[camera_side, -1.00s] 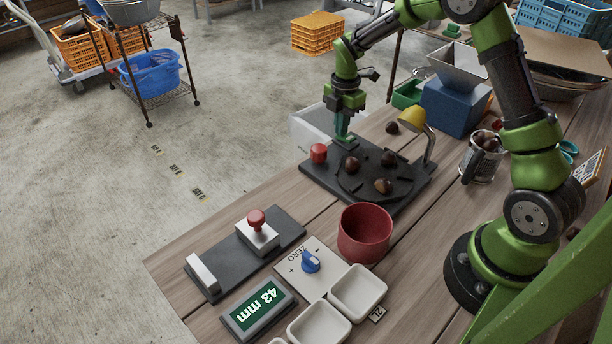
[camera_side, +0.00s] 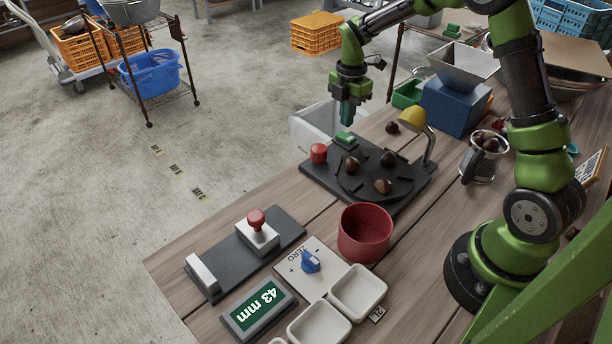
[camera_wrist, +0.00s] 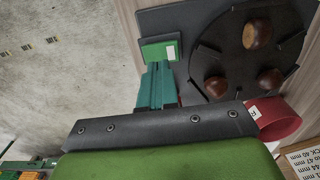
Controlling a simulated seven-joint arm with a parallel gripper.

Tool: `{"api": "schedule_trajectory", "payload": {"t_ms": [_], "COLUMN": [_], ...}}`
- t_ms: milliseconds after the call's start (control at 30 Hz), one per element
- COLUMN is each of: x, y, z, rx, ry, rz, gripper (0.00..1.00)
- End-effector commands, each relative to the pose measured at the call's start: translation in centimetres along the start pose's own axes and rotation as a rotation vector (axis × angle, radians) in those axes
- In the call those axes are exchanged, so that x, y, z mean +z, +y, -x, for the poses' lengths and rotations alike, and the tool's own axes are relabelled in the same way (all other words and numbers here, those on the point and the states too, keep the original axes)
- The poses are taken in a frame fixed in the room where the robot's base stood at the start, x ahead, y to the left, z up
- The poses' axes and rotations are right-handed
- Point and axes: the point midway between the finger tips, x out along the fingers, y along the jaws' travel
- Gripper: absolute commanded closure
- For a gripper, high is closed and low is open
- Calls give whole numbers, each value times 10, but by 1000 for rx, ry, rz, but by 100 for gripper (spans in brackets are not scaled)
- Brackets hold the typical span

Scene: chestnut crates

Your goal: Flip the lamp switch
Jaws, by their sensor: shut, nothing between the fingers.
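The lamp switch (camera_side: 345,138) is a green rocker on the far edge of the dark plate (camera_side: 326,178). It also shows in the wrist view (camera_wrist: 158,48), with a white mark near one end. The small lamp (camera_side: 411,118) has a yellow shade on a bent stand at the plate's right; I cannot tell whether it is lit. My gripper (camera_side: 346,121) is shut and empty, pointing down just above the switch and apart from it. In the wrist view, its teal fingers (camera_wrist: 157,84) show beside the green switch.
A red button (camera_side: 319,153) stands left of the switch. Several chestnuts (camera_side: 383,186) lie on the round disc. A clear bin (camera_side: 311,122) is behind the plate, and a blue hopper box (camera_side: 452,106) stands right of the lamp. A red pot (camera_side: 365,233) stands in front.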

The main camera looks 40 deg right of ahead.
Motion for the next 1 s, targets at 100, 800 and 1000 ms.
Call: {"api": "schedule_trajectory", "payload": {"t_ms": [100,800,1000], "x": [1,0,1], "y": [3,6,5], "z": [31,108,108], "rx": [8,0,-8], "ry": [-2,0,0], "rz": [0,0,-1], "gripper": [100,100,100]}}
